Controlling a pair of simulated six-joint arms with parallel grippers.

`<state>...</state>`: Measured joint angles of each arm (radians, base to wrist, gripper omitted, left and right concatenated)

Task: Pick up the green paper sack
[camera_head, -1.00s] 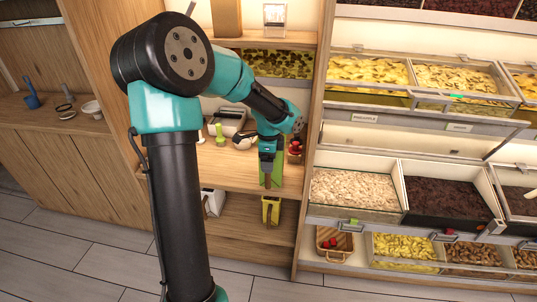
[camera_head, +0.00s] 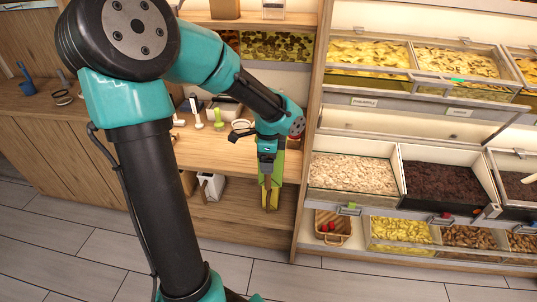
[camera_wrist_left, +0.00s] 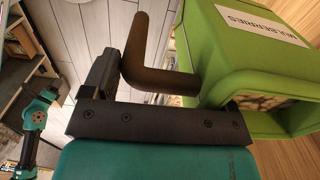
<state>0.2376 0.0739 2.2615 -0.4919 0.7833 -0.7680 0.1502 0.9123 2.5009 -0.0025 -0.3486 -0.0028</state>
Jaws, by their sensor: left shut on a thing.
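The green paper sack (camera_head: 279,162) is mostly hidden behind my left gripper (camera_head: 268,182) in the head view, at the front of the middle wooden shelf. In the left wrist view the sack (camera_wrist_left: 208,50) fills the right side, with a white label reading "MULBERRIES" and pale contents in its opening. My left gripper is shut on the sack; one dark finger (camera_wrist_left: 150,60) shows beside it. My right gripper is not in view.
A yellow-green container (camera_head: 273,208) is partly hidden below the sack, on the lower shelf. A white box (camera_head: 212,187) stands left of it. Bulk-food bins (camera_head: 352,172) stand right of the wooden divider (camera_head: 309,150).

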